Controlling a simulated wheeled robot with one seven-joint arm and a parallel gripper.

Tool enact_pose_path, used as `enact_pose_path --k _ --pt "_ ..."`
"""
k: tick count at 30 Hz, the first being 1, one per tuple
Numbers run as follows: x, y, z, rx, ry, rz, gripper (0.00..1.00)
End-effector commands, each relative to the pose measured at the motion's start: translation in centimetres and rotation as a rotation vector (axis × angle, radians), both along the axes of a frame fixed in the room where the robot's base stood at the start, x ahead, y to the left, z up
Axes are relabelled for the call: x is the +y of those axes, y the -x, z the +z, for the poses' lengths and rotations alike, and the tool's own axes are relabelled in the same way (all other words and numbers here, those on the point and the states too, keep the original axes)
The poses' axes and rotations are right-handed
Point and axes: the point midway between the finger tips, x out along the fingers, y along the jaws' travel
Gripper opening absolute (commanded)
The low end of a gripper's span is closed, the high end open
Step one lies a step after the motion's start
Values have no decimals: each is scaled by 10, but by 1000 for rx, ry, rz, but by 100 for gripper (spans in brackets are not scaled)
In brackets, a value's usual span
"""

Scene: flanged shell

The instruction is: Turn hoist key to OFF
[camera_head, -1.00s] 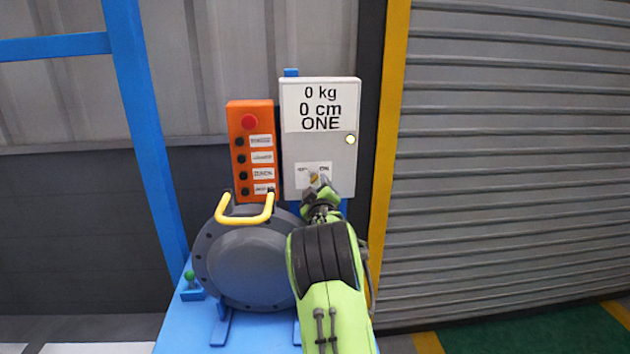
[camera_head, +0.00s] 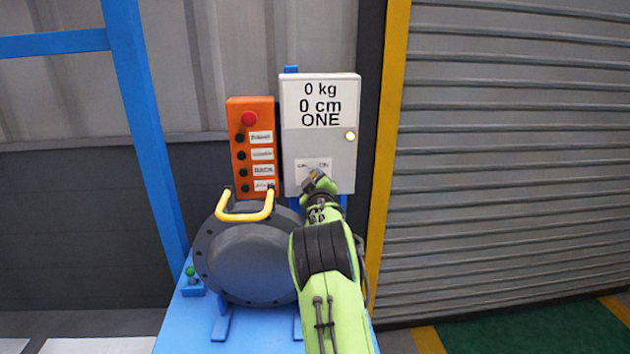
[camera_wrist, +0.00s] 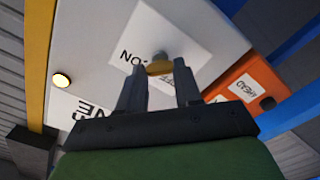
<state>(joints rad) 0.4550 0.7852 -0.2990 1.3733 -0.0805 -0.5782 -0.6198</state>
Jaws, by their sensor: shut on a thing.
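The hoist key (camera_wrist: 160,66) is a small brass-coloured knob on a grey stem, set in a white label on the lower front of the grey control box (camera_head: 345,165). The label (camera_wrist: 185,35) reads ON on one side; the other word is partly hidden behind the fingers. My gripper (camera_wrist: 160,82) is at the key, with its two dark fingers on either side and shut on it. In the head view my gripper (camera_head: 316,178) covers most of the key, so its exact angle is hard to tell there.
An orange button panel (camera_head: 250,150) with a red button stands left of the box. Below it is a grey flanged shell (camera_head: 250,265) with a yellow handle (camera_head: 245,215). A yellow post (camera_head: 389,130) and a grey shutter (camera_head: 510,160) are at the right.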

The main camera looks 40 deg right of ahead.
Motion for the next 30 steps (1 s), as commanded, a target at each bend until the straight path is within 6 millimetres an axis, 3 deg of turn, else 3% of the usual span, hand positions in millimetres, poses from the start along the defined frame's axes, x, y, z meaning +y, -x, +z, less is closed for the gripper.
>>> enact_pose_path --k 11,30 --pt "1 -1 -2 66 99 3 4" --pt "2 -1 -4 395 579 3 4"
